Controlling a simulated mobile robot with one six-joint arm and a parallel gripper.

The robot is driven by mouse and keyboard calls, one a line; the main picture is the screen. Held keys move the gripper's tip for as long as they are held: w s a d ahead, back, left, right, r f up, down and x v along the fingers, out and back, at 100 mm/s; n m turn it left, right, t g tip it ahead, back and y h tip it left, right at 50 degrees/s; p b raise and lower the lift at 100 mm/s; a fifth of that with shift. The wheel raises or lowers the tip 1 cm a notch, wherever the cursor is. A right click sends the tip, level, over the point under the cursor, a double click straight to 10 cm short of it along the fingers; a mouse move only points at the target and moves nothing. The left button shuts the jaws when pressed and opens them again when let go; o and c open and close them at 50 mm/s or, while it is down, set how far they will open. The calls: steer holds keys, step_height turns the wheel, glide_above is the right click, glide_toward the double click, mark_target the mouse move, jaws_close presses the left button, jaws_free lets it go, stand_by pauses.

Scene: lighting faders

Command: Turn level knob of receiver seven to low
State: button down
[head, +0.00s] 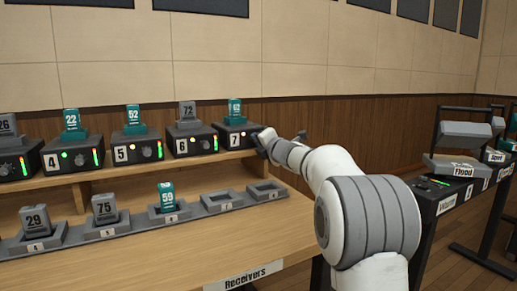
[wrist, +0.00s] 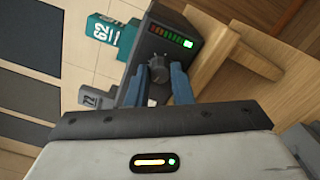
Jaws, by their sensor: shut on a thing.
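Receiver seven (head: 234,139) is a dark box labelled 7 at the right end of the upper shelf, with a teal pack (head: 235,112) standing on top. In the wrist view the receiver (wrist: 200,32) appears turned on its side, and the pack reads 62 (wrist: 104,33). Its round dark level knob (wrist: 158,67) sits between the blue fingers of my gripper (wrist: 164,77), which is shut on it. In the head view my gripper (head: 264,140) hides the knob.
Receiver six (head: 188,145) stands close to the left, with receivers five (head: 137,151) and four further along. Charging slots (head: 222,202) lie on the lower desk, two of them empty. A lighting desk (head: 440,195) stands to the right of my arm.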

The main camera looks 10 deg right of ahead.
steer(key=n+b, duration=0.2)
steer(key=n, duration=1)
steer(key=shift+f, duration=0.1)
stand_by(0.4)
steer(key=c, duration=1.5)
jaws_free()
steer(key=shift+c, duration=0.2)
steer(key=v, duration=0.7)
steer(key=shift+s+p, duration=0.35)
